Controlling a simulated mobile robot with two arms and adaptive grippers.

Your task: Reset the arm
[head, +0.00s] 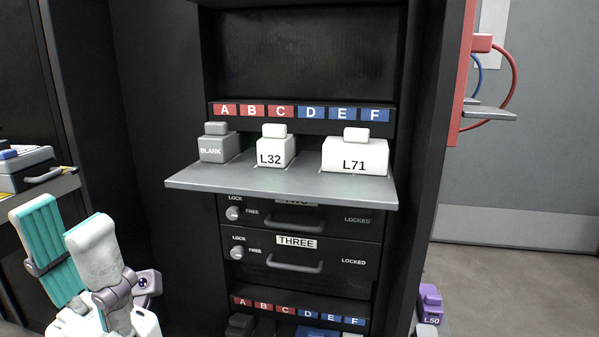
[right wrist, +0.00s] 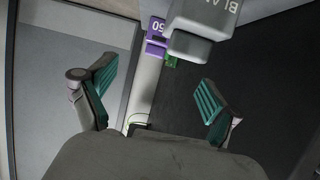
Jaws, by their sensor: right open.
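My left gripper (head: 66,222) is at the lower left of the head view. Its two teal-padded fingers stand apart with nothing between them, left of the cabinet and below its grey shelf. My right gripper does not show in the head view. In the right wrist view my right gripper (right wrist: 157,88) has its fingers spread wide with nothing held between them. A grey block with partly cut-off lettering (right wrist: 198,32) and a purple block (right wrist: 155,36) are beyond its fingertips, apart from them.
The pulled-out shelf (head: 290,187) holds a grey BLANK block (head: 218,148), a white L32 block (head: 273,152) and a white L71 block (head: 354,156). Drawer THREE (head: 340,277) below is closed. A purple L50 block (head: 430,303) is at lower right. Open floor (head: 530,280) lies right.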

